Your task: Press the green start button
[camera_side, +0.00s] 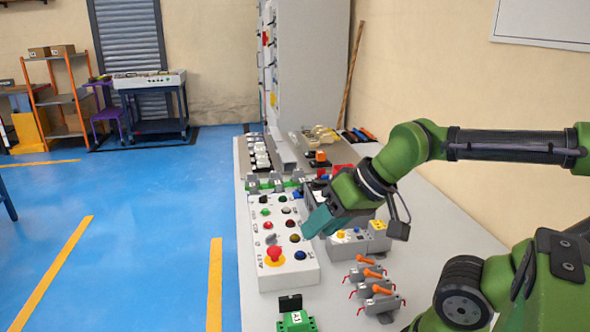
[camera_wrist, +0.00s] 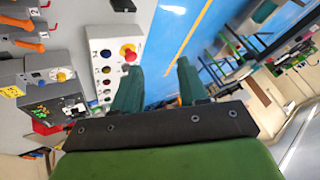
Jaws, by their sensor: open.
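A white control box (camera_side: 262,277) with several coloured buttons stands on the table in the side view. In the wrist view my gripper (camera_wrist: 158,70) is open and empty, with two teal fingers apart. The box (camera_wrist: 126,32) shows beyond the left finger; its green buttons cannot be made out there.
A red mushroom button (camera_side: 274,254) on a yellow base is at the box's near end. Grey toggle clamps with orange handles (camera_side: 372,274) stand at the near right. A grey device (camera_side: 378,238) stands right of the box. A green block (camera_side: 296,321) lies in front.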

